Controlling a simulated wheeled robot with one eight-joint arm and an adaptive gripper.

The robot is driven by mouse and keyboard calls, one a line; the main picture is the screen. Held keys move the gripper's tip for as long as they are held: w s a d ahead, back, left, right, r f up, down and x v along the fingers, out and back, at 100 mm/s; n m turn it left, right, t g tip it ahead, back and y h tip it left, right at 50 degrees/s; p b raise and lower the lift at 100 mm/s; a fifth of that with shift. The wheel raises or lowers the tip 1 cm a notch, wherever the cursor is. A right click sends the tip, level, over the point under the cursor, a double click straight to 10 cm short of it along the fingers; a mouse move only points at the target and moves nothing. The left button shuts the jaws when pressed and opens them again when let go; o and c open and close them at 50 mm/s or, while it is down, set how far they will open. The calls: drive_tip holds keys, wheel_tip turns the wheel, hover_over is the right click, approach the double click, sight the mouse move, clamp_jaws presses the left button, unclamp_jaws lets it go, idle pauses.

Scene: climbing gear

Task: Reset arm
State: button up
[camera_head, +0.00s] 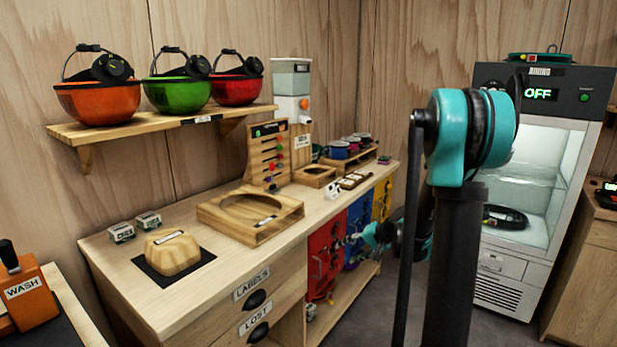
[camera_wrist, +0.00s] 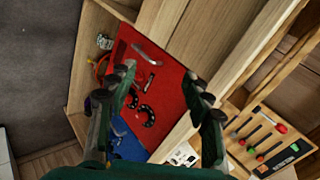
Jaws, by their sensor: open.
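My gripper (camera_wrist: 163,84) is open, with one finger on each side of the wrist view and nothing held between them. Beyond the fingers is a red panel (camera_wrist: 172,75) with a silver curved piece and dark ring-like pieces on it. In the head view my gripper (camera_head: 352,239) is small and partly hidden by my own arm. It is by the front of the wooden counter (camera_head: 125,262), in front of the red and blue panels. My teal and black arm stands in the right-middle of the head view.
A wooden tray (camera_head: 285,208) and a pale wooden block (camera_head: 172,252) are on the counter. Orange (camera_head: 98,102), green (camera_head: 178,95) and red (camera_head: 237,90) helmets sit on the shelf above. A glass-fronted cabinet (camera_head: 528,190) stands right of my arm.

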drive_tip(key=s+d+f+n+h, duration=0.1)
drive_tip(key=s+d+n+h, duration=0.1)
drive_tip(key=s, duration=1.2)
drive_tip(key=s+d+f+n+g+h, duration=0.1)
drive_tip(key=s+h, duration=0.4)
drive_tip(key=s, duration=0.9)
drive_tip(key=shift+s+d+f+n, duration=0.15)
drive_tip(key=shift+d+f+n, duration=0.55)
drive_tip(key=shift+d, duration=0.45)
drive_tip(key=shift+r, duration=0.1)
drive_tip(key=shift+c, duration=0.3)
